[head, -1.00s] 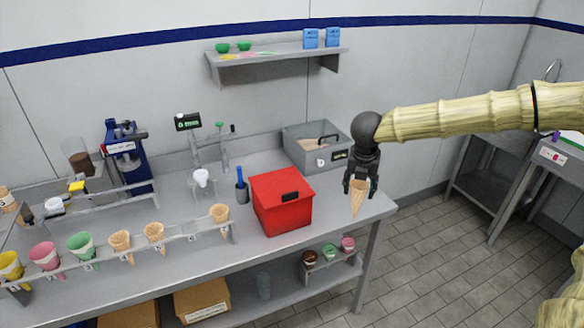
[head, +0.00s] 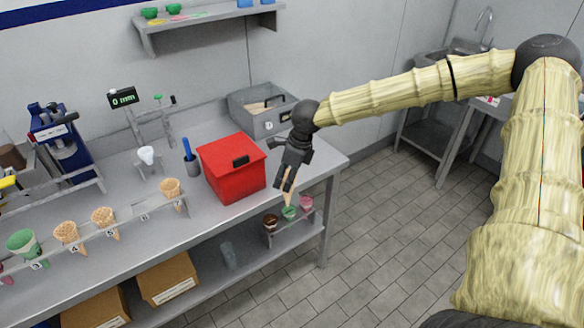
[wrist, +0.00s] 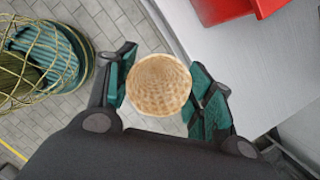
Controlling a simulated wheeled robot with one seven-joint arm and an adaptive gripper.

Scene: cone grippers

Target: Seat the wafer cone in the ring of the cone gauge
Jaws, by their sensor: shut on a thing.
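My gripper (head: 287,182) is shut on the tan wafer cone (head: 289,199), off the right front of the red box. In the head view the fingers hide most of the cone, and its narrow lower part shows beneath them. In the wrist view the waffle-patterned round end of the cone (wrist: 158,86) sits between the teal finger pads (wrist: 160,95). A post with a display reading 0 mm (head: 123,97) stands at the back of the bench and seems to be the cone gauge. A small white cup-like piece (head: 147,156) stands before it. I cannot make out the ring clearly.
The red box (head: 231,168) and a grey bin (head: 264,112) stand near the bench's right end. A blue-handled tool is in a grey cup (head: 191,160). A front rack (head: 128,222) holds several cones. A wire basket (wrist: 40,55) stands on the floor.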

